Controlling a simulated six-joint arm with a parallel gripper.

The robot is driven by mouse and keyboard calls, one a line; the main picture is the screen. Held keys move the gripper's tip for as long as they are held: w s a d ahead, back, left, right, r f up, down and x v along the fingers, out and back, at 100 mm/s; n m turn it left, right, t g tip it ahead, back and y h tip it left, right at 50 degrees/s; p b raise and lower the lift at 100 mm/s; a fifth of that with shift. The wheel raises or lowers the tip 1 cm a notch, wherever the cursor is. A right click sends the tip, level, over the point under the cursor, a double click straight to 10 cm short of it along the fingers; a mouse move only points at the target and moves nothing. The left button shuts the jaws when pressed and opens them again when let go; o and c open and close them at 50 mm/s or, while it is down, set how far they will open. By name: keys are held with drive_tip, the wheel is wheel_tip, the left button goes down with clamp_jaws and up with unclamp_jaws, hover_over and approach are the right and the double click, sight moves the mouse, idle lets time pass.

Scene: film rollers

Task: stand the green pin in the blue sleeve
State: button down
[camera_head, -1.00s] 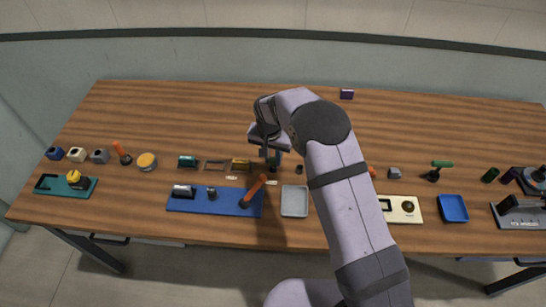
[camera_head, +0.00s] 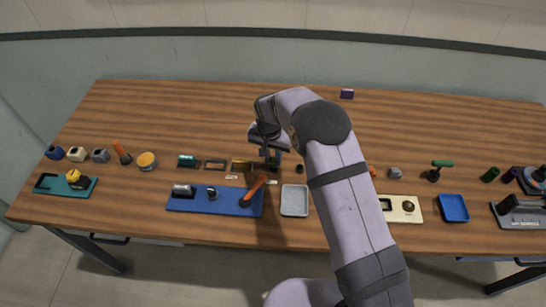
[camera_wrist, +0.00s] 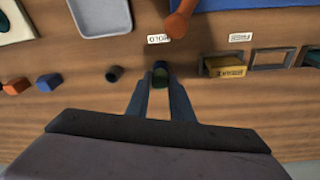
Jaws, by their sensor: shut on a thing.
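My gripper (camera_wrist: 160,76) points down at the table near its middle, with its fingers shut on the green pin (camera_wrist: 160,82). In the head view my gripper (camera_head: 272,160) is partly hidden by my arm, and the pin shows only as a dark green patch. A dark bluish round shape (camera_wrist: 160,65) shows at the pin's far side between the fingertips. I cannot tell whether it is the blue sleeve, or whether the pin is inside it. A small dark hollow cylinder (camera_wrist: 114,73) stands apart to the left in the wrist view, also visible in the head view (camera_head: 299,169).
A grey tray (camera_head: 294,201) and a blue mat (camera_head: 222,208) lie in front of my gripper. An orange-handled tool (camera_wrist: 178,20) leans nearby. A yellow block (camera_wrist: 226,67) lies close on the right in the wrist view. The table behind is largely clear.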

drive_tip(key=shift+f, duration=0.1)
drive_tip(key=c, duration=1.1)
unclamp_jaws()
drive_tip(key=shift+r+p, duration=2.2)
drive_tip(key=shift+r, duration=1.3)
